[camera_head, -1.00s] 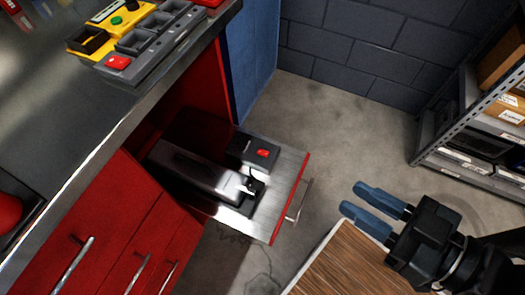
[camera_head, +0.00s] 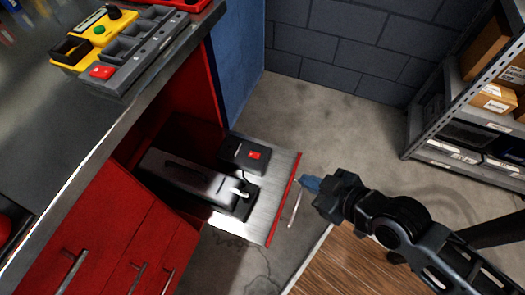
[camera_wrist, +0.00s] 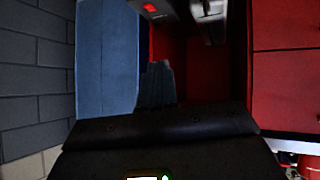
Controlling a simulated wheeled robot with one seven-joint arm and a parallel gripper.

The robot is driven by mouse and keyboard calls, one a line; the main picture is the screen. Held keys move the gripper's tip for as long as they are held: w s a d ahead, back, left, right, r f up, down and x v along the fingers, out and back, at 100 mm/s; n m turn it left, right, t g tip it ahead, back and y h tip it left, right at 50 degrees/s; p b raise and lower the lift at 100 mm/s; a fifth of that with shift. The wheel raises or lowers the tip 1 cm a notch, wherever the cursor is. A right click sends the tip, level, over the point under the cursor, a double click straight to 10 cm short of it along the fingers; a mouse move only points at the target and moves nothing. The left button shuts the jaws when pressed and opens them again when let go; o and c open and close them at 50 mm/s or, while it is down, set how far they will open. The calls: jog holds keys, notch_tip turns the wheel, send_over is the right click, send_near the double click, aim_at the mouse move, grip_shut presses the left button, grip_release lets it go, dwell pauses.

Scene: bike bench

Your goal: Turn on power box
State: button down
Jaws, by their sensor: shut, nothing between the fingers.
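A small dark box with a red switch, likely the power box (camera_head: 236,152), sits on an open metal pull-out shelf (camera_head: 270,205) of the red cabinet. Its red switch (camera_head: 254,156) faces up; whether it is on cannot be told. In the wrist view the red switch (camera_wrist: 149,7) shows at the top edge. My gripper (camera_head: 307,184) has blue fingers and is shut and empty. In the head view it appears at the shelf's front edge, by the handle, to the right of the box. A finger (camera_wrist: 156,85) shows in the wrist view.
A long dark device (camera_head: 190,180) lies beside the box on the shelf. The workbench (camera_head: 75,125) above holds a yellow box (camera_head: 98,32) and a grey tray with a red part. A wooden surface (camera_head: 355,268) is below my arm. A shelving rack (camera_head: 435,120) stands right.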

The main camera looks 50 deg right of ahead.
jog(key=w+d+f+n+g+y, duration=0.1)
jog(key=w+d+f+y, duration=0.1)
jog(key=w+d, duration=0.2)
jog(key=w+d+f+n+g+y, duration=0.1)
jog(key=w+d+f+n+g, duration=0.1)
jog(key=w, duration=0.8)
jog(key=d+f, duration=0.1)
jog(key=d, duration=0.1)
jog(key=shift+d+f+y, duration=0.25)
jog(key=shift+d+y, duration=0.1)
jog(key=shift+y, duration=0.05)
jog(key=shift+f, duration=0.1)
send_over(255, 155)
jog(key=s, duration=0.2)
jog(key=f, duration=0.5)
jog(key=d+f, duration=0.1)
jog(key=f, duration=0.1)
jog(key=shift+s+f+b, duration=0.1)
jog(key=shift+f+b, duration=0.1)
jog(key=shift+b, duration=0.2)
notch_tip(255, 155, down, 3)
jog(key=shift+f, duration=0.15)
jog(key=shift+s+f, duration=0.15)
jog(key=shift+f, duration=0.35)
